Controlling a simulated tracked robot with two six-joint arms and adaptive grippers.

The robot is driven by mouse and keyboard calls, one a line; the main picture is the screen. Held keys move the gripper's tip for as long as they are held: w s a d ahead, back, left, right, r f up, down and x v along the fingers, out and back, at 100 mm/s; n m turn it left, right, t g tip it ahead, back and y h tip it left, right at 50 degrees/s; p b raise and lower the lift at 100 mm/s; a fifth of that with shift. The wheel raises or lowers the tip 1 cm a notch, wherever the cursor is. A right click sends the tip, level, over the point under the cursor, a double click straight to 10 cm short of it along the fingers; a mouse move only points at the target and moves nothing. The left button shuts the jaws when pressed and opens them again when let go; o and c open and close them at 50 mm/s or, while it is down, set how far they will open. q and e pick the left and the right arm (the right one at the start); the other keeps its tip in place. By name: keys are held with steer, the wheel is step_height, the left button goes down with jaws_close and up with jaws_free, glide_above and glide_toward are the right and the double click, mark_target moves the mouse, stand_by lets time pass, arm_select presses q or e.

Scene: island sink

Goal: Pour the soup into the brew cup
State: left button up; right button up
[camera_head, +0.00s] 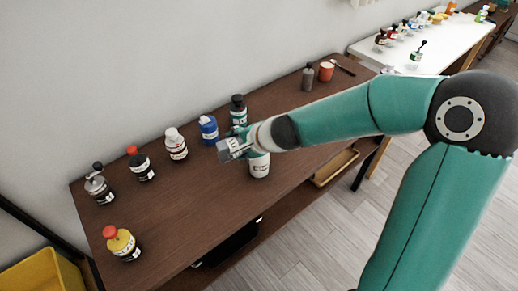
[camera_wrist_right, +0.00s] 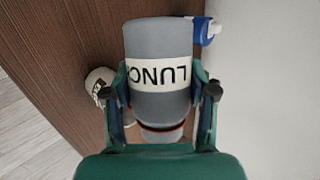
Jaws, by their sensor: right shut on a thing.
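My right gripper (camera_head: 246,142) reaches over the brown table from the right. In the wrist view its fingers (camera_wrist_right: 160,93) are shut on a grey container (camera_wrist_right: 158,42) with a white label reading "LUNC". In the head view this grey container (camera_head: 228,153) looks tilted, with one end to the left, above the table. A white cup with a dark label (camera_head: 260,166) stands on the table just below and right of the gripper. The white cup also shows left of the fingers in the wrist view (camera_wrist_right: 97,78). No soup is visible. My left gripper is out of view.
A blue bottle (camera_head: 209,130) and a dark green bottle (camera_head: 238,110) stand close behind the gripper. Several other bottles line the table's left part. The front middle is clear.

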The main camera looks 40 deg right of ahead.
steer(key=shift+d+r+m+t+y+b, duration=0.15)
steer(key=shift+r+m+t+y+b, duration=0.25)
steer(key=shift+y, duration=0.4)
stand_by(1.7)
steer(key=shift+d+f+m+y+b, duration=0.25)
steer(key=shift+y+b, duration=0.35)
steer(key=shift+b, duration=0.9)
stand_by(0.5)
steer(key=shift+d+r+m+t+y+b, duration=0.1)
steer(key=shift+m+t+y+b, duration=0.15)
steer(key=shift+t+y+b, duration=0.1)
steer(key=p, duration=0.1)
steer(key=r+h+p, duration=0.1)
steer(key=p, duration=0.1)
steer(key=shift+a+r+n, duration=0.25)
steer(key=shift+a+n, duration=0.1)
steer(key=shift+n, duration=0.05)
steer(key=shift+w+a+f+g+h+p, duration=0.1)
steer(key=shift+a+g+h+p, duration=0.1)
steer(key=shift+g+h+p, duration=0.45)
steer(key=shift+f+n, duration=0.3)
steer(key=shift+f, duration=0.2)
steer(key=shift+d+f+h, duration=0.15)
steer(key=shift+h, duration=0.15)
steer(key=shift+f, duration=0.1)
